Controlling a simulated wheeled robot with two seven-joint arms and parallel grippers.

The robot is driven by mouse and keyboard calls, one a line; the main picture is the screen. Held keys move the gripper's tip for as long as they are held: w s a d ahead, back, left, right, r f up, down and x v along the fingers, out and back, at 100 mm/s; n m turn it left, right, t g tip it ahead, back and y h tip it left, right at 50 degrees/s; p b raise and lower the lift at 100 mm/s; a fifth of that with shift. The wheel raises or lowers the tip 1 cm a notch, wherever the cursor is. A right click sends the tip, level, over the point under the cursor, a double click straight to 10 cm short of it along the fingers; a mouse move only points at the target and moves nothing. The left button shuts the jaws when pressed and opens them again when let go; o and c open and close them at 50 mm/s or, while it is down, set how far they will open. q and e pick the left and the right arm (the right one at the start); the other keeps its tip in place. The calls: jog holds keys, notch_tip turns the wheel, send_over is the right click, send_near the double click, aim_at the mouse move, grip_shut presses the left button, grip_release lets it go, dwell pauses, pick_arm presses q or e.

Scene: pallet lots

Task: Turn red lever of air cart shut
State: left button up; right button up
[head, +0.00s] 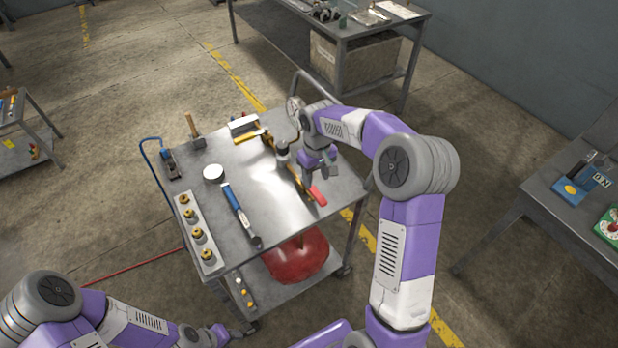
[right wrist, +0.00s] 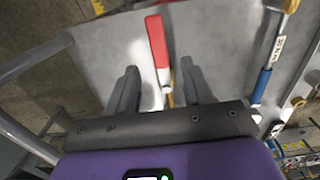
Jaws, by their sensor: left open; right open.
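The air cart (head: 285,215) has a grey metal top. Its red lever (head: 318,196) lies near the right front edge of the top, roughly in line with a brass-coloured pipe. In the right wrist view the red lever (right wrist: 157,42) points away from the gripper, with its pale metal shank reaching back between the fingers. My right gripper (head: 320,168) is open over the cart's right side. In the right wrist view its fingers (right wrist: 160,88) stand apart on either side of the shank; contact cannot be told. My left gripper (head: 222,335) is open, low, in front of the cart.
A red tank (head: 295,260) sits below. Benches stand behind and at right (head: 560,215).

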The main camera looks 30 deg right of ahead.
aim_at(317, 194)
jog(key=shift+s+d+f+b, duration=0.15)
jog(key=shift+f+b, duration=0.15)
jog(key=shift+f, duration=0.8)
jog(key=shift+s+a+f+b, duration=0.15)
jog(key=shift+f+b, duration=0.1)
jog(key=shift+f, duration=0.9)
jog(key=shift+s+d+f+b, duration=0.15)
jog(key=shift+f+b, duration=0.15)
jog(key=shift+f, duration=0.8)
jog(key=shift+c, duration=0.3)
grip_shut()
